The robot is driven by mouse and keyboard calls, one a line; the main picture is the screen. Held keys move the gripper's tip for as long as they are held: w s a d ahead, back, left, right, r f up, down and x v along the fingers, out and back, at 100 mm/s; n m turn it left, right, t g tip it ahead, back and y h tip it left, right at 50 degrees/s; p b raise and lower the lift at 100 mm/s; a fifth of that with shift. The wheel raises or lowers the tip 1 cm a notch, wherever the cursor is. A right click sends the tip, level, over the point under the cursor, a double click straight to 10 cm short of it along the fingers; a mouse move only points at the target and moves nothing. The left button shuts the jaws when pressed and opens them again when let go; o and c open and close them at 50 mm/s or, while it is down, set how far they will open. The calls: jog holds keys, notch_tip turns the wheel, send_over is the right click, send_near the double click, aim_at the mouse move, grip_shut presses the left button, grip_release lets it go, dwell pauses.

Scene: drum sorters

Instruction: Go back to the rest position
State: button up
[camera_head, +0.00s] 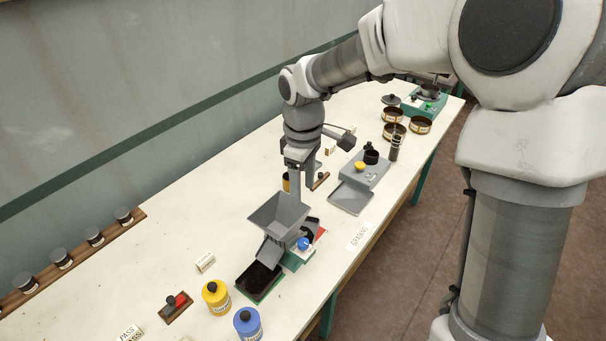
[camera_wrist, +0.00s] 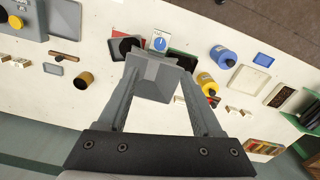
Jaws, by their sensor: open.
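My gripper (camera_wrist: 168,92) is open, its two fingers pointing down over the bench. In the head view my gripper (camera_head: 304,185) hangs just behind and above the grey hopper (camera_head: 280,215). In the wrist view the hopper (camera_wrist: 155,78) shows between and beyond the fingertips. I cannot tell whether a finger touches it. Nothing is seen held. The hopper stands on a green base with a blue knob (camera_head: 303,243). A green-edged tray (camera_head: 259,283) with dark contents lies below its chute.
A yellow bottle (camera_head: 216,297) and a blue bottle (camera_head: 248,323) stand near the front. A grey machine (camera_head: 362,176) stands right of the hopper. Round sieves (camera_head: 393,131) and a green machine (camera_head: 425,106) are farther back. A rack of jars (camera_head: 62,258) lines the wall. The bench (camera_head: 200,220) has bare room behind the hopper.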

jog(key=s+d+r+m+t, duration=0.2)
jog(key=s+d+r+m, duration=0.1)
jog(key=s, duration=0.3)
jog(key=s+d+r+m+t+b, duration=0.1)
jog(key=s+d+r+m, duration=0.3)
jog(key=s+d+m, duration=0.1)
jog(key=s+d+r+m+t, duration=0.2)
jog(key=s+d+r+m, duration=0.1)
jog(key=s, duration=0.5)
jog(key=shift+s+d+r+m+t, duration=0.35)
jog(key=shift+d+m, duration=0.55)
jog(key=shift+d, duration=0.45)
